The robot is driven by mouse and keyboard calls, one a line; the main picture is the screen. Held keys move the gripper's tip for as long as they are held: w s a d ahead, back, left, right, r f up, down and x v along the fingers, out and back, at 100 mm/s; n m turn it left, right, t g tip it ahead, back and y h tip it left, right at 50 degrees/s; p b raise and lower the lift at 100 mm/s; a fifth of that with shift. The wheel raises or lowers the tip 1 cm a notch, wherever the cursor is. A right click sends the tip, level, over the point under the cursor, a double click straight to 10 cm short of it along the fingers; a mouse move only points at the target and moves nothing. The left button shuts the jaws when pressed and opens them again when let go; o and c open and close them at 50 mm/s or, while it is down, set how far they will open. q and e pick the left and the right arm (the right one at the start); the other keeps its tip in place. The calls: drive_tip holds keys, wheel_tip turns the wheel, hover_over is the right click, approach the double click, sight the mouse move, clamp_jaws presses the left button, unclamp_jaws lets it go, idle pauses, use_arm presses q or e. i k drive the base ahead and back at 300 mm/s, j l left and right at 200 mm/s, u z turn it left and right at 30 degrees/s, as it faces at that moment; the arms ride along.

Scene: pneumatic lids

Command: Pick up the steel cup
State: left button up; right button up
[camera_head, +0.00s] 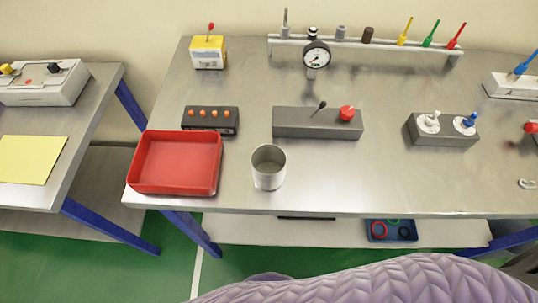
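The steel cup (269,170) stands upright on the metal table (330,185), near its front edge. It is a grey open-topped cylinder, and its inside looks empty. It is just right of the red tray, with a small gap between them. Neither of my grippers is in view.
The red tray (175,187) is empty. Behind the cup are a box with orange knobs (210,121) and a grey block with a lever and red knob (318,124). A two-knob block (443,130) stands to the right. The tabletop right of the cup is clear.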

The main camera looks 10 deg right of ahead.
sight(268, 161)
drive_tip(key=k+l+u, duration=0.15)
drive_tip(key=l+u, duration=0.3)
drive_tip(key=k+l+u, duration=0.2)
drive_tip(key=l+u, duration=0.2)
drive_tip(key=k+l+u, duration=0.3)
drive_tip(key=u, duration=0.15)
